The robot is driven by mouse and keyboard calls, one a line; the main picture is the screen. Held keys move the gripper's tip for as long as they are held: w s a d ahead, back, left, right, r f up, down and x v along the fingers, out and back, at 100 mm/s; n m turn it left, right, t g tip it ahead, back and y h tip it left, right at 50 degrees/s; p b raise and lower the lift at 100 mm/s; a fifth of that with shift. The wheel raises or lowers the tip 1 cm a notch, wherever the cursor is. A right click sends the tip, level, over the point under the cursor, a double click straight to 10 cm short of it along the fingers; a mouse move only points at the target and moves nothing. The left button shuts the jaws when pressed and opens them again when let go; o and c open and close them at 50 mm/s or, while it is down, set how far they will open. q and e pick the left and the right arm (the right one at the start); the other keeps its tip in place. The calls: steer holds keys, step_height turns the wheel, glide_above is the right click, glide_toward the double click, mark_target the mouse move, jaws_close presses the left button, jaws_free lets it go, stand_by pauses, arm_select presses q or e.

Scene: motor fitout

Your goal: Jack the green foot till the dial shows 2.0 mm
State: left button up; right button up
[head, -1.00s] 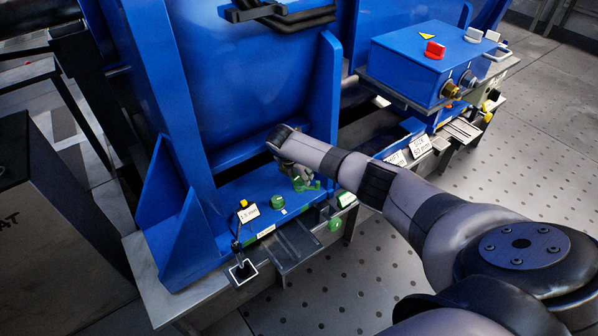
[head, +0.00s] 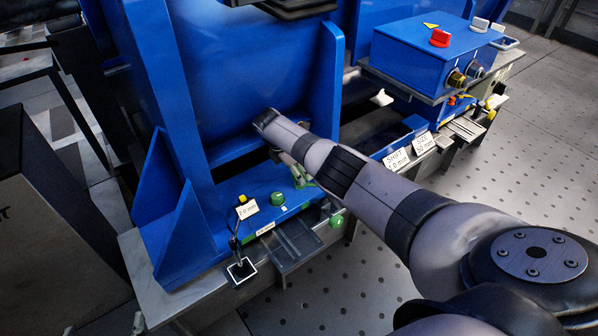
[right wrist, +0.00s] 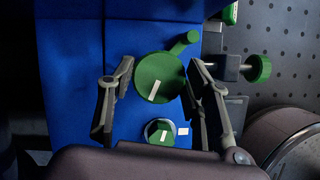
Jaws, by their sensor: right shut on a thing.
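The green foot's jack wheel (right wrist: 152,88) is a round green disc with a white mark and a side handle (right wrist: 184,43). In the right wrist view my right gripper (right wrist: 158,74) has a finger on either side of it and is shut on it. In the head view my right gripper (head: 298,172) reaches down over the blue base and partly hides the wheel. The dial gauge with a yellow top (head: 242,199) stands on a small black block; its white tag (head: 248,209) appears to read 2.0 mm. My left gripper is not in view.
A green hex bolt (head: 277,200) is beside the wheel, near the gripper. A green side knob (head: 336,221) sticks out at the base's edge. The blue motor body (head: 240,80) stands close behind. A blue control box (head: 420,55) is at the right.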

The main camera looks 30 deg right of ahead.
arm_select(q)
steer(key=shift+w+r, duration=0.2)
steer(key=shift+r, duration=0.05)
arm_select(e)
steer(key=shift+s+f, duration=0.1)
steer(key=shift+f, duration=0.05)
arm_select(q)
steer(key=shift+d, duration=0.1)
arm_select(e)
steer(key=o, duration=1.1)
steer(key=shift+o, duration=0.2)
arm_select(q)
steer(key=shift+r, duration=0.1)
